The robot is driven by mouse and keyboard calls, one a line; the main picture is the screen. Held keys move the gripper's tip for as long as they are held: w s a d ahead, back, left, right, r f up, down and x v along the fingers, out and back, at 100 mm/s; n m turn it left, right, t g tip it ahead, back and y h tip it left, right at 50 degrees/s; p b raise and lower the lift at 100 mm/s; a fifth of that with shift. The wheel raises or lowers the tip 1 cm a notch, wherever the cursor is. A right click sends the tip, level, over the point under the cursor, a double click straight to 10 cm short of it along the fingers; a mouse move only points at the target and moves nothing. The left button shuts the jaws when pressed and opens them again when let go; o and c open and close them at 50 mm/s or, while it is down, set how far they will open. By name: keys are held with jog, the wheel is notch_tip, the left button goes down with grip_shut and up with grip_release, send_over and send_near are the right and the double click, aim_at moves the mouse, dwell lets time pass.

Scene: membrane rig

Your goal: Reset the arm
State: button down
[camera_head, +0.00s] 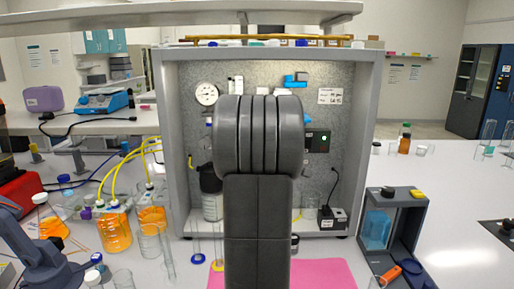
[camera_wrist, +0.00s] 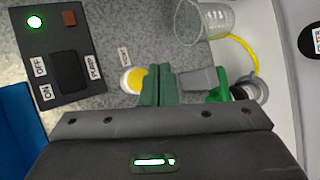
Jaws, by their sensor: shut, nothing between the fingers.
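My arm (camera_head: 258,140) stands upright in the middle of the head view and hides my gripper there. In the wrist view my gripper (camera_wrist: 158,88) shows at the lower middle, with its dark green fingers together and nothing between them. The fingers are in front of a grey speckled panel. A yellow button in a white ring (camera_wrist: 133,79) shows just left of the fingertips; whether they touch it I cannot tell. A dark pump switch box (camera_wrist: 65,70) with a lit green lamp (camera_wrist: 34,22) is at the upper left. A green-handled grey fitting (camera_wrist: 220,85) is right of the fingers.
The grey rig frame (camera_head: 168,120) surrounds my arm. Beakers of orange liquid (camera_head: 115,232) with yellow tubes stand at left. A pink mat (camera_head: 325,272) lies below. A grey stand (camera_head: 395,225) is at right. A clear vessel (camera_wrist: 205,20) is near the fitting.

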jog(key=s+b, duration=0.2)
jog(key=s, duration=0.4)
jog(key=shift+w, duration=0.15)
dwell(0.3)
